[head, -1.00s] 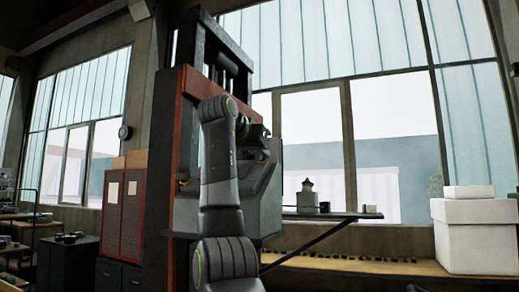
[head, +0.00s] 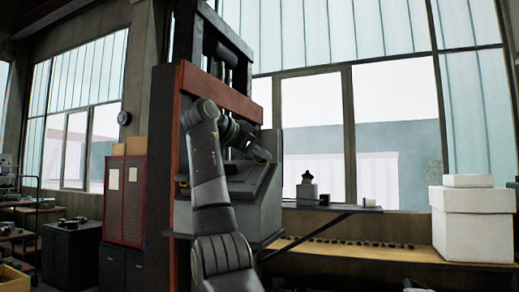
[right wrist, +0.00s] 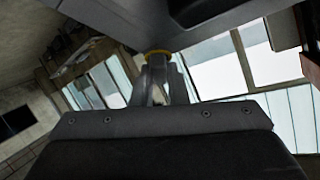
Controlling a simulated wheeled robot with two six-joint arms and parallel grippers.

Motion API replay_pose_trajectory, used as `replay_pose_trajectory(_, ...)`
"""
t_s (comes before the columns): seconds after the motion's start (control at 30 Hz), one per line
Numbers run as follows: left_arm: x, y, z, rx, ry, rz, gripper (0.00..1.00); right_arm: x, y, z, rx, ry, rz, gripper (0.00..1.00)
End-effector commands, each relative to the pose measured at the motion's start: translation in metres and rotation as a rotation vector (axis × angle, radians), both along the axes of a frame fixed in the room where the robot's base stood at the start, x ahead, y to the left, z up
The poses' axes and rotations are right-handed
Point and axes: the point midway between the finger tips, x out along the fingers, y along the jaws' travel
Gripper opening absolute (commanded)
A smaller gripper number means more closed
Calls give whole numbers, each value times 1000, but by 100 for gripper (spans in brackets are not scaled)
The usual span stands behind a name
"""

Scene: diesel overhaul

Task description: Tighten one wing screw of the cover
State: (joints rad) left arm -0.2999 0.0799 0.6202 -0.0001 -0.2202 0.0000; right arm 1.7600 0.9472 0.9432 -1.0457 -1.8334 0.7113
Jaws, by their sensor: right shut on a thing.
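The cover, a grey sloped box-like housing (head: 258,205), sits on the tall press with the red frame. My right arm comes up in front of it, and my right gripper (head: 262,153) is at its upper part. In the right wrist view the fingers (right wrist: 157,88) are shut on a small piece with a yellow band (right wrist: 158,54), apparently the wing screw, just under a grey surface (right wrist: 150,18). Most of the screw is hidden by the fingers. Another small yellow piece (head: 184,184) shows at the left of the housing. My left gripper is not in view.
White boxes (head: 473,222) stand on the wooden bench at the right. A red cabinet (head: 125,202) stands at the left.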

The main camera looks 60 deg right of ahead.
Motion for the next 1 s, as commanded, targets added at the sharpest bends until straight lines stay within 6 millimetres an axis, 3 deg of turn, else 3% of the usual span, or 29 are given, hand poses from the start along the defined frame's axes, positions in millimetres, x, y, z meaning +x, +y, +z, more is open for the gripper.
replay_pose_trajectory(0.03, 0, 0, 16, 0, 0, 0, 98, 0, -1, 7, 7, -21, -43, 0)
replay_pose_trajectory(0.23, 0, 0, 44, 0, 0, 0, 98, 0, -1, 6, 19, -136, -198, 0)
replay_pose_trajectory(0.63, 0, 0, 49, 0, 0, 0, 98, 0, -1, -1, 23, -193, -264, 0)
replay_pose_trajectory(0.67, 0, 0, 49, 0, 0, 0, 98, 0, -1, -1, 23, -193, -264, 16)
replay_pose_trajectory(0.87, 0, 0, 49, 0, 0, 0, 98, 0, -1, -1, 22, -192, -263, 42)
replay_pose_trajectory(1.0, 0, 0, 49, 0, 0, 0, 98, 0, 0, -1, 22, -191, -262, 43)
